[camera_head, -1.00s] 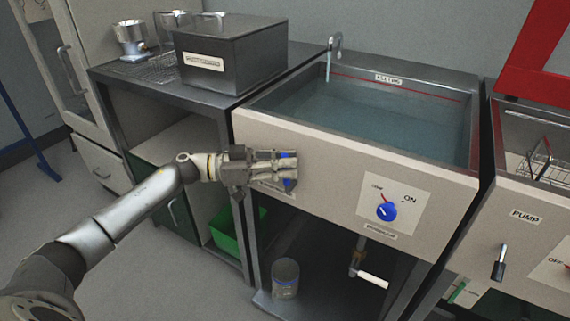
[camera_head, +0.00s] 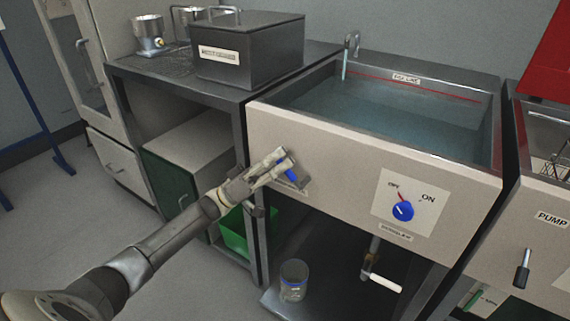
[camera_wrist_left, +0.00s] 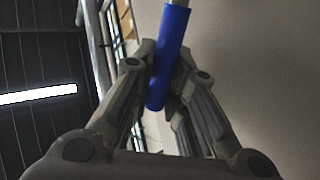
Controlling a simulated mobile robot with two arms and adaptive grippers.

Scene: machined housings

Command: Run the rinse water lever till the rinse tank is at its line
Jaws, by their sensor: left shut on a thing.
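The rinse tank (camera_head: 470,168) holds blue-green water (camera_head: 395,112). A red line (camera_head: 430,91) runs along its back wall under a small label, and the water surface lies a little below it. A thin stream falls from the tap (camera_head: 351,44) at the back left corner. The lever's blue handle (camera_head: 291,174) is on the left of the tank's front panel. My left gripper (camera_head: 284,165) is shut on it. In the left wrist view the blue handle (camera_wrist_left: 168,60) stands between my fingers. The lever's label is partly hidden by the gripper. My right gripper is out of view.
A blue knob (camera_head: 402,211) with an ON mark is on the same panel. A white-handled valve (camera_head: 384,283) and a can (camera_head: 293,280) are below. A lidded grey box (camera_head: 250,55) stands on the left bench. The pump panel (camera_head: 548,235) is at right.

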